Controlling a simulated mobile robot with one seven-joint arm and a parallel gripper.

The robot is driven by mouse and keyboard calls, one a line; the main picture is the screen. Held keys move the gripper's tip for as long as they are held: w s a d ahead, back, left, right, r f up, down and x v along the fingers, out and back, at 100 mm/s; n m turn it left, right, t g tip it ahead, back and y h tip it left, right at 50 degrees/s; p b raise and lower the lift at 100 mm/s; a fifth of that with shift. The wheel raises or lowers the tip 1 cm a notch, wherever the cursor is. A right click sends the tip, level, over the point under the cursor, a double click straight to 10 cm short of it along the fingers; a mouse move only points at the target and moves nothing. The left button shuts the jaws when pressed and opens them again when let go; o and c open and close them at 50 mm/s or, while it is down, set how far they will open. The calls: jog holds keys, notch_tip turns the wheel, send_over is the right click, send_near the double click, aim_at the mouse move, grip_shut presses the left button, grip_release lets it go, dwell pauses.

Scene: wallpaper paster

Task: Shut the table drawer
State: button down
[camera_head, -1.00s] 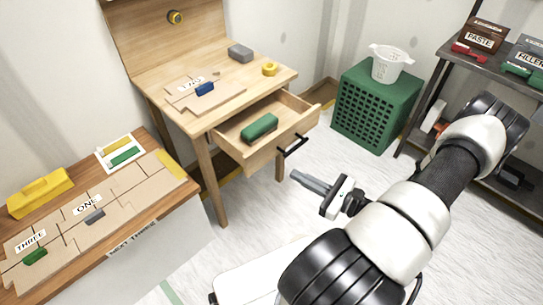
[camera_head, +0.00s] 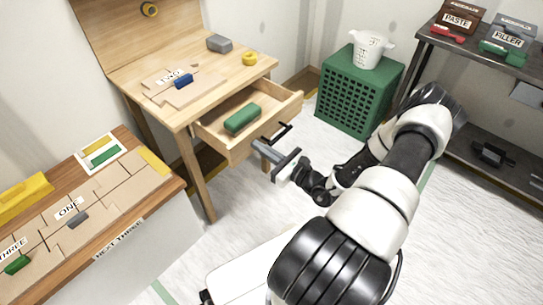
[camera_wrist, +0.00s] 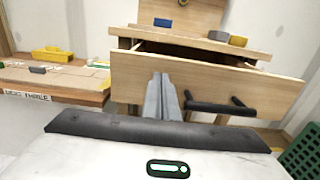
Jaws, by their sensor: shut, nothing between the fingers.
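The table drawer (camera_head: 240,150) is pulled open from the wooden table (camera_head: 204,106), with a green block (camera_head: 242,118) lying inside. Its front panel (camera_wrist: 220,88) with a black handle (camera_wrist: 220,106) fills the middle of the wrist view. The handle also shows in the head view (camera_head: 272,140). My gripper (camera_head: 258,145) is shut and empty, its fingertips at the drawer front beside the handle. In the wrist view its fingers (camera_wrist: 162,80) overlap the panel left of the handle; I cannot tell whether they touch it.
A wooden counter (camera_head: 170,185) with puzzle-like boards stands at left. A green perforated crate (camera_head: 350,100) bearing a white cup (camera_head: 368,50) is beyond the drawer at right. A dark shelf (camera_head: 480,60) stands at far right. The floor before the drawer is clear.

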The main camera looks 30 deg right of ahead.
jog(key=shift+w+a, duration=0.2)
jog(key=shift+w, duration=0.3)
send_over(216, 128)
jog(key=shift+s+d+b, duration=0.2)
jog(key=shift+s+b, duration=0.1)
jog(key=shift+s, duration=0.15)
jog(key=shift+w+a, duration=0.1)
jog(key=shift+w, duration=0.2)
jog(key=shift+w+r, duration=0.2)
jog(key=shift+w+a+r, duration=0.1)
